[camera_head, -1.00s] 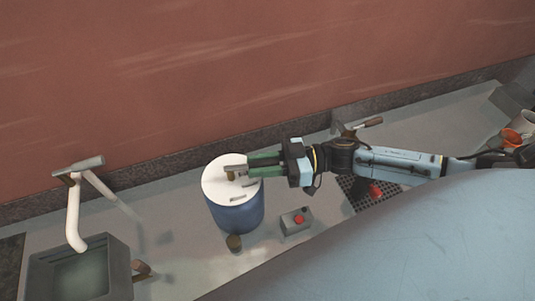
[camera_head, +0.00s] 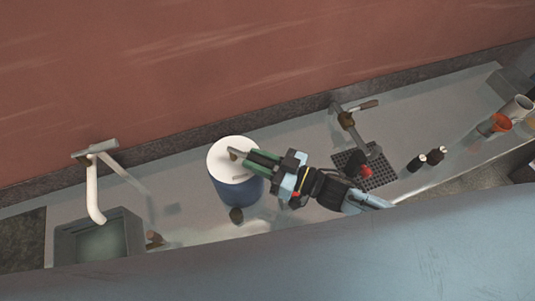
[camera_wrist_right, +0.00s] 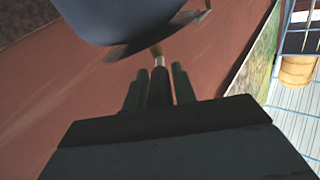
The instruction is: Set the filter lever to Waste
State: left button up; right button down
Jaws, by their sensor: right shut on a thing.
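The filter is a blue drum (camera_head: 232,192) with a white round top (camera_head: 226,147), standing on the counter. A small brownish lever (camera_head: 236,151) shows at the top, partly covered by my fingers. My right gripper (camera_head: 249,160) reaches over the top from the right, its green fingers shut on the lever. In the right wrist view, the brown lever end (camera_wrist_right: 157,50) sticks out beyond the closed fingertips (camera_wrist_right: 158,75), below a dark blue rounded body. I cannot read any Waste marking. My left gripper is not in view.
A sink (camera_head: 100,241) with a white-spouted faucet (camera_head: 94,190) lies at the left. A dark drain grate (camera_head: 380,172), a tap (camera_head: 350,120), dark bottles (camera_head: 416,163) and cups (camera_head: 495,124) are at the right. A red wall stands behind.

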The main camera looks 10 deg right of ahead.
dwell(0.4)
jog(key=c, duration=1.1)
grip_release()
jog(key=shift+s+d, duration=0.1)
jog(key=v, duration=1.3)
jog(key=shift+s, duration=0.1)
